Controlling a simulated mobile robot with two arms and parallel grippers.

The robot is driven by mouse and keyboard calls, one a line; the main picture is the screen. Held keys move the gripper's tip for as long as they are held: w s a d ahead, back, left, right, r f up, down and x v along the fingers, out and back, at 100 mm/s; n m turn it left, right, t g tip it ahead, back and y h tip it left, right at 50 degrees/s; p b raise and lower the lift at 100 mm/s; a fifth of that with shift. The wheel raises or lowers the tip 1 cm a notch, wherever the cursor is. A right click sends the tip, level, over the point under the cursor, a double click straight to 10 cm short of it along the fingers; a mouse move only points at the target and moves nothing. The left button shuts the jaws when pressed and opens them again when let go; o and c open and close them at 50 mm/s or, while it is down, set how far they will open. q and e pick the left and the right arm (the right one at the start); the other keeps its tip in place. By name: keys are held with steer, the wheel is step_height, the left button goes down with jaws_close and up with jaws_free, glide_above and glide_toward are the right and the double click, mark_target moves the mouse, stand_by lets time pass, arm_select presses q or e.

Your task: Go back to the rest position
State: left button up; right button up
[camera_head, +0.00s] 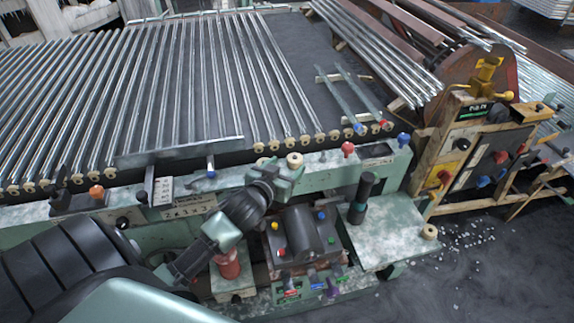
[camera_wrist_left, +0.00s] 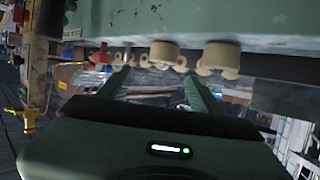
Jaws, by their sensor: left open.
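My left arm (camera_head: 85,262) comes in from the lower left in the head view. My left gripper (camera_head: 290,177) is over the front edge of the green machine bench (camera_head: 325,165), near a cream roller (camera_head: 294,160). In the left wrist view the two green fingers of my left gripper (camera_wrist_left: 158,78) are spread apart, with nothing seen held between them. Cream rollers (camera_wrist_left: 164,53) under a green panel (camera_wrist_left: 200,15) show just beyond the fingers. I cannot tell whether the fingers touch anything. My right gripper is not in view.
A control box (camera_head: 298,232) with coloured knobs stands below my left gripper. A black handle (camera_head: 362,190) stands upright to the right. Dark floor (camera_head: 460,285) is open at lower right, with scattered bits.

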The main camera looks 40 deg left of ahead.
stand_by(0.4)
arm_select(q)
steer(key=s+d+f+m+g+h, duration=0.1)
steer(key=s+d+f+g, duration=0.3)
steer(key=s, duration=0.5)
steer(key=s+d+f+m+g+h, duration=0.1)
steer(key=s+d+f+m+g, duration=0.15)
steer(key=s+d, duration=0.5)
steer(key=s+d+f+m+g+h, duration=0.15)
steer(key=s+d+g, duration=0.25)
steer(key=s, duration=0.7)
step_height(320, 180, down, 27)
steer(key=s+a+f+g+b, duration=0.1)
steer(key=s+a+f+g, duration=0.1)
steer(key=s+f, duration=1.4)
steer(key=shift+s+a+f, duration=0.3)
steer(key=shift+s+a, duration=0.4)
steer(key=shift+s, duration=0.2)
